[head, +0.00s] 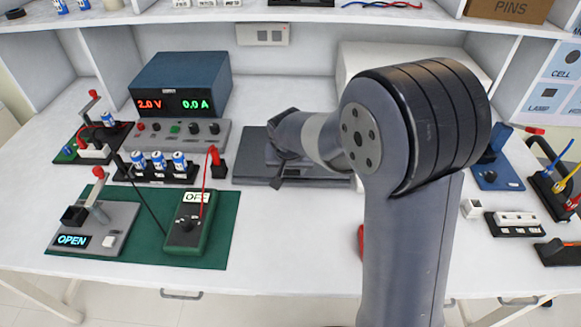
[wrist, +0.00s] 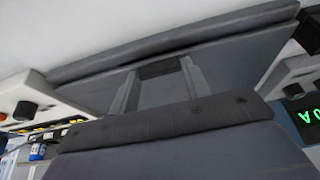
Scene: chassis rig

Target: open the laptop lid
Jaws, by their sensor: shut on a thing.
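The laptop (head: 252,166) is a flat dark grey slab on the white bench, left of my forearm in the head view. Its lid looks down or nearly so; my arm hides its right part. In the wrist view the grey laptop (wrist: 240,62) fills the upper middle, with a thick edge along its far side. My gripper (head: 279,182) is at the laptop's front part. In the wrist view my gripper (wrist: 158,75) shows two grey fingers, one on each side of a small dark tab on the lid, and it is shut on that tab.
A blue power supply (head: 180,85) stands behind left, with a battery holder (head: 155,175) in front. A green multimeter (head: 190,222) and a switch box (head: 95,230) sit on a green mat front left. Small parts (head: 515,222) lie at right. The front middle is fairly clear.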

